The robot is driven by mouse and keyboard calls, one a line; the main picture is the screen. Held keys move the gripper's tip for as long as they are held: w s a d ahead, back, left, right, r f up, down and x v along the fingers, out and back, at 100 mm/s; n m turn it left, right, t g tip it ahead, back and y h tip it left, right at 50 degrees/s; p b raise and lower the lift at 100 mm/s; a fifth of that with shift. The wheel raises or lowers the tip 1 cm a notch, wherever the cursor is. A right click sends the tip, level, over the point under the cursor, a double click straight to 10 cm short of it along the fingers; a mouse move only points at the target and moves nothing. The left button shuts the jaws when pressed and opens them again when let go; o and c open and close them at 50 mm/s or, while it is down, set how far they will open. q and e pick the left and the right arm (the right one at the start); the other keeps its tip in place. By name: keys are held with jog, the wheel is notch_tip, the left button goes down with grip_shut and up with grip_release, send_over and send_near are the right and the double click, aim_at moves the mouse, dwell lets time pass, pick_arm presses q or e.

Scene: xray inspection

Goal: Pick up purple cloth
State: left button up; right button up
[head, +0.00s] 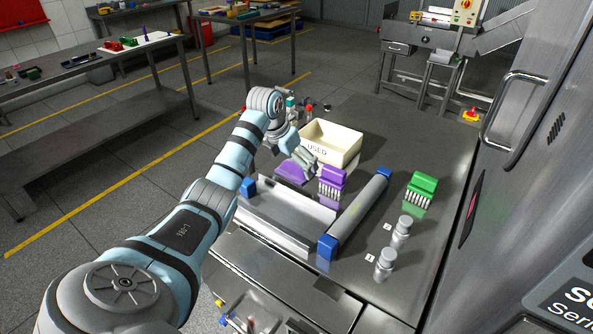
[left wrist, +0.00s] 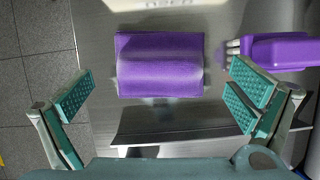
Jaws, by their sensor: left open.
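The purple cloth (head: 289,173) lies folded on the steel table, in front of the cream bin. In the left wrist view the cloth (left wrist: 160,65) is a purple rectangle, seen between and ahead of my fingers. My left gripper (head: 303,158) is above the cloth and hides part of it in the head view. In the left wrist view my left gripper (left wrist: 163,93) is open wide, with green ridged pads on either side and nothing between them. My right gripper is not in view.
A purple brush (head: 332,178) stands right of the cloth. The cream bin marked USED (head: 345,145) is behind. A metal tray (head: 290,208) and a blue-ended bar (head: 360,212) lie in front. A green brush (head: 422,186) and two grey bottles (head: 401,231) are further right.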

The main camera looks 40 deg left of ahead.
aim_at(293, 165)
pick_arm(q)
jog(key=shift+w+f, duration=0.2)
jog(key=shift+f, duration=0.65)
jog(key=shift+s, duration=0.15)
jog(key=shift+c, duration=0.2)
jog(key=c, duration=1.1)
jog(key=shift+c, duration=0.2)
notch_tip(293, 165, up, 20)
jog(key=p, duration=0.3)
